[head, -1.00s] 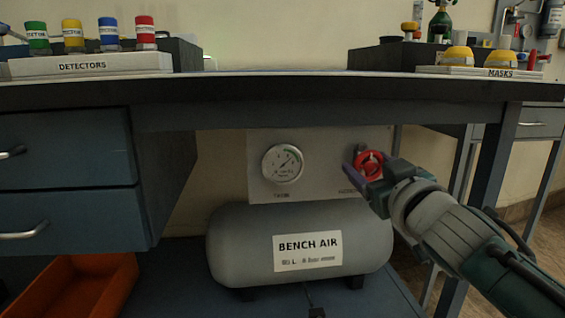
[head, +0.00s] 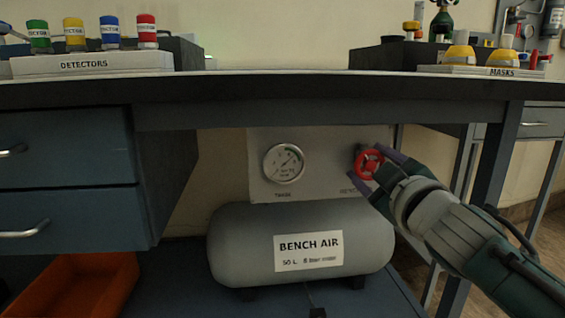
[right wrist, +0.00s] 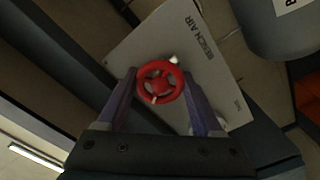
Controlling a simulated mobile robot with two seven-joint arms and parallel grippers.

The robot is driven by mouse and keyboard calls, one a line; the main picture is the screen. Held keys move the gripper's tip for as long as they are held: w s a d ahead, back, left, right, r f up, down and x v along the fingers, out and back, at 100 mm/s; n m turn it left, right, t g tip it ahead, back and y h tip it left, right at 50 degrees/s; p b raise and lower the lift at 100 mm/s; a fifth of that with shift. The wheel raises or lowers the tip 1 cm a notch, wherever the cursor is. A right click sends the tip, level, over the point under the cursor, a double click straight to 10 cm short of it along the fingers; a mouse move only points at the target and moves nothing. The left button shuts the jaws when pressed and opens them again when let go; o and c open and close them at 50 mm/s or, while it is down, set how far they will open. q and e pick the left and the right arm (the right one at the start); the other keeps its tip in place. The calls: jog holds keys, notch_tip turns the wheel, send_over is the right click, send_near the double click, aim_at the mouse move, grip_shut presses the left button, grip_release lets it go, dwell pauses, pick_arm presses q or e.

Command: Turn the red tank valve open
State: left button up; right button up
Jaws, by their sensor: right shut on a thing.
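The red valve wheel (head: 369,164) is on the right side of the grey panel under the bench. It also shows in the right wrist view (right wrist: 160,82), with a white mark on its rim. My right gripper (head: 374,171) has its purple fingers on either side of the wheel's rim and is shut on it. A round gauge (head: 284,163) is left of the wheel on the same panel. The grey tank (head: 232,247) labelled BENCH AIR lies below. My left gripper does not show.
The bench top's front edge (head: 270,92) runs above the panel. A blue drawer unit (head: 65,165) is on the left, with an orange bin (head: 80,285) below. A bench leg (head: 494,165) stands right of the valve, close to my arm. Detectors and masks sit on top.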

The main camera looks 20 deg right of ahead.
jog(key=n, duration=0.4)
jog(key=shift+n, duration=0.3)
jog(key=n, duration=0.3)
jog(key=shift+n, duration=0.4)
jog(key=n, duration=0.3)
jog(key=shift+n, duration=0.3)
jog(key=n, duration=0.3)
jog(key=shift+n, duration=0.3)
jog(key=n, duration=0.3)
jog(key=shift+n, duration=0.3)
jog(key=n+p, duration=0.1)
jog(key=n, duration=0.2)
jog(key=shift+r+n, duration=0.1)
jog(key=shift+n, duration=0.2)
jog(key=n+p, duration=0.1)
jog(key=n, duration=0.4)
jog(key=shift+n+p, duration=0.3)
jog(key=shift+p, duration=0.05)
jog(key=shift+n, duration=0.8)
